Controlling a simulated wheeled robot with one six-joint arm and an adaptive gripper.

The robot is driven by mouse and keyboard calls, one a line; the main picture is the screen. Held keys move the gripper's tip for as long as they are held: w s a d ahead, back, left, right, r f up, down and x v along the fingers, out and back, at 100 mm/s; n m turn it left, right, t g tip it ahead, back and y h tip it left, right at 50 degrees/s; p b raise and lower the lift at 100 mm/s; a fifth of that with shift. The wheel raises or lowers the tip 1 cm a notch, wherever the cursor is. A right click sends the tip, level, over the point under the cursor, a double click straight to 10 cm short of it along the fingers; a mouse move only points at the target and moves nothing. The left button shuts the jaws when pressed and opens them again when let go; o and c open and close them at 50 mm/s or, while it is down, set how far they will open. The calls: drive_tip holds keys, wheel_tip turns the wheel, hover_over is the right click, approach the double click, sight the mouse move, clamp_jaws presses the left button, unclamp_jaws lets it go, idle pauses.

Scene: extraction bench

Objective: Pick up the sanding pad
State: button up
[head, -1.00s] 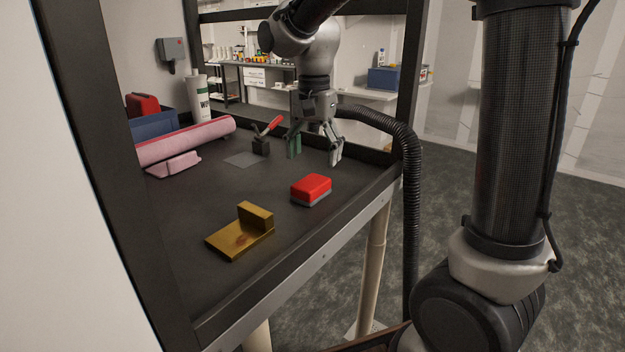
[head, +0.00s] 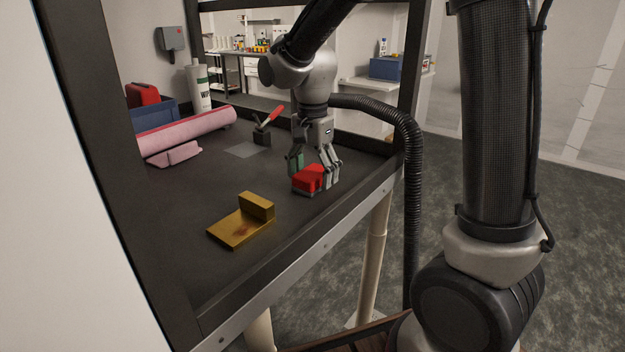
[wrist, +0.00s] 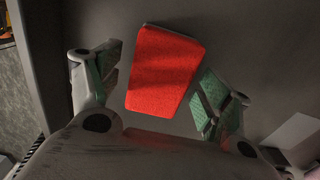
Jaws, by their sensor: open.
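The sanding pad is a red block with a grey underside (head: 308,179), lying on the dark bench top. My gripper (head: 313,170) is low over the bench at the pad, its fingers pointing down and partly hiding the pad in the head view. In the wrist view the red pad (wrist: 165,70) lies between the two green-padded fingers of my gripper (wrist: 158,90), slightly tilted. A gap shows on each side of it, so the gripper is open and not closed on it.
A yellow L-shaped block (head: 240,226) lies nearer on the bench. A black frame post (head: 401,75) and hose (head: 411,170) are at the right.

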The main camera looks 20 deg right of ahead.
sight(313, 172)
drive_tip(key=c, duration=1)
drive_tip(key=shift+r, duration=0.1)
wheel_tip(313, 172, up, 10)
drive_tip(key=shift+f, duration=0.1)
drive_tip(key=o, duration=0.3)
drive_tip(key=c, duration=0.3)
drive_tip(key=shift+s, duration=0.1)
